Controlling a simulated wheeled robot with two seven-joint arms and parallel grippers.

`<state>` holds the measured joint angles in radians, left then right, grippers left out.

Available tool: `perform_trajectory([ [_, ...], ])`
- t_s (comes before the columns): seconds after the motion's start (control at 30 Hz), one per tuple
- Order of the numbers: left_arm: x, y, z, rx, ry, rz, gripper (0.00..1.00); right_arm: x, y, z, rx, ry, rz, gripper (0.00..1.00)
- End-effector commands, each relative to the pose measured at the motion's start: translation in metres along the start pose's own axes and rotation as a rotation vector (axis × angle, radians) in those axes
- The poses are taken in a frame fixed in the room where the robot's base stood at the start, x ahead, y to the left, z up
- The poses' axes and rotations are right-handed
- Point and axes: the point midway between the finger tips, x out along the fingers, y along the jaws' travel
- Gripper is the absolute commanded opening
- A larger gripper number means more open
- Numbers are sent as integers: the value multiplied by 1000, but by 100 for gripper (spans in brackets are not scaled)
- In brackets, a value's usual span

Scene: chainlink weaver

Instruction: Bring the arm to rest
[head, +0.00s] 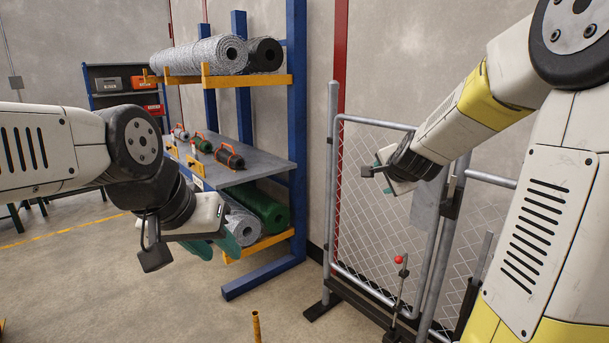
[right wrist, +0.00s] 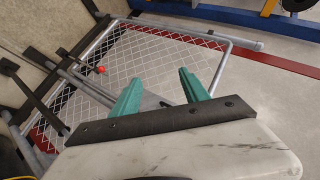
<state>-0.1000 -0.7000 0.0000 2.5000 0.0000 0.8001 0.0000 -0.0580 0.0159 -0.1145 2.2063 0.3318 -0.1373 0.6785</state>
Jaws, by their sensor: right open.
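My right gripper (head: 376,172) hangs in front of the chain-link gate panel (head: 368,225) in the head view, its teal fingertips small and partly hidden. In the right wrist view, the two teal fingers of my right gripper (right wrist: 159,86) stand apart with nothing held between them. The panel's mesh (right wrist: 150,55) shows beyond them. My left gripper (head: 222,244) is at the left in the head view, in front of the rack. Its teal fingers are partly hidden behind its body, so its opening cannot be made out.
A blue rack (head: 297,140) holds mesh rolls (head: 205,55), a green roll (head: 262,208) and small tools on a grey shelf (head: 250,172). A red-knobbed lever (head: 401,262) stands by the panel. A yellow post (head: 256,327) rises at front. Floor left of the rack is mostly clear.

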Motion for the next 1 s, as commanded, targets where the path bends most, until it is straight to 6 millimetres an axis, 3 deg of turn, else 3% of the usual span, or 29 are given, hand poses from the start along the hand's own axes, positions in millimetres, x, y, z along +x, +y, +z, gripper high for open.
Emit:
perform_trajectory([
  [0.03,0,0,0,0,0,0,36,-29,-4,14,-88,-57,-1,53],
  [0.17,0,0,0,0,0,0,36,-97,8,53,-359,-210,18,53],
  [0.3,0,0,0,0,0,0,36,-168,42,88,-658,-352,43,53],
  [0.5,0,0,0,0,0,0,36,-238,96,114,-982,-490,85,53],
  [0.7,0,0,0,0,0,0,36,-262,121,121,-1103,-544,110,53],
  [1.0,0,0,0,0,0,0,36,-262,122,121,-1106,-547,112,53],
])
